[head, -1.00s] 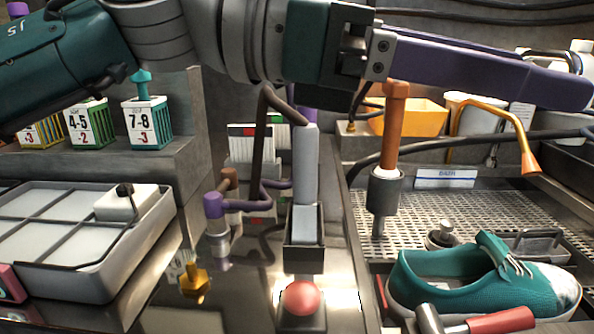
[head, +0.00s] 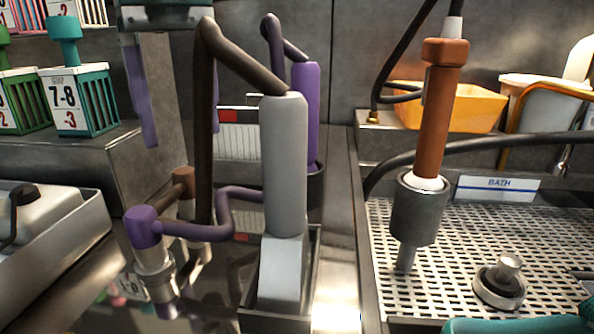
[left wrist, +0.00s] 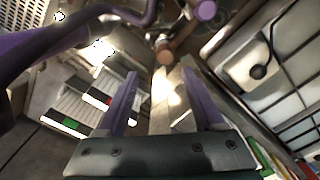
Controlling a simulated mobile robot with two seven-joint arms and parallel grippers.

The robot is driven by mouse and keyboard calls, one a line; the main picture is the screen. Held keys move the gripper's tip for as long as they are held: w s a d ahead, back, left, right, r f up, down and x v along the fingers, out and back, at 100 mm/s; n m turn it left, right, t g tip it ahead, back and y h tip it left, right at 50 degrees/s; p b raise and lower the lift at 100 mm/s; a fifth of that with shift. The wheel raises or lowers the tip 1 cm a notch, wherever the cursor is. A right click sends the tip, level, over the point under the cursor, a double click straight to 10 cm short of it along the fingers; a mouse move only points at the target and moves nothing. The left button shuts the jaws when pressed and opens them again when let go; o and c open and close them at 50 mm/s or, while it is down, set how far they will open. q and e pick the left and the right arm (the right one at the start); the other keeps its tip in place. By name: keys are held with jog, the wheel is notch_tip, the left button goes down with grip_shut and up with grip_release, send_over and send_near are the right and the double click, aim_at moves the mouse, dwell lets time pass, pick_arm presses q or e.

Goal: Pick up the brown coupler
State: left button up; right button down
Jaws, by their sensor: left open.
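The brown coupler (head: 183,180) stands low behind the purple coupler (head: 143,228) in the head view, with a short brown pipe in front. Part of it is hidden by the purple coupler and pipes. In the left wrist view its round brown top (left wrist: 165,57) lies just beyond the fingertips, roughly between them. My left gripper (head: 182,138) points down above the brown coupler, open and empty, its fingers on either side. A dark brown pipe partly covers one finger. The fingers also show in the left wrist view (left wrist: 160,74). My right gripper is not in view.
A grey cylinder (head: 284,165) with a bent brown pipe (head: 205,110) stands close to the right of my left gripper. A purple cylinder (head: 306,110) is behind it. A grey tray (head: 60,265) is at left, and a perforated bath rack (head: 450,265) at right.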

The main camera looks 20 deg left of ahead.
aim_at(183, 170)
pick_arm(q)
jog(key=f, duration=0.2)
jog(key=shift+s+f, duration=0.35)
jog(key=shift+s+d+f, duration=0.15)
jog(key=shift+s+f, duration=0.05)
jog(key=shift+f, duration=1.2)
jog(key=shift+s+d+f, duration=0.1)
jog(key=shift+s+f, duration=0.05)
jog(key=shift+f, duration=1.2)
grip_shut()
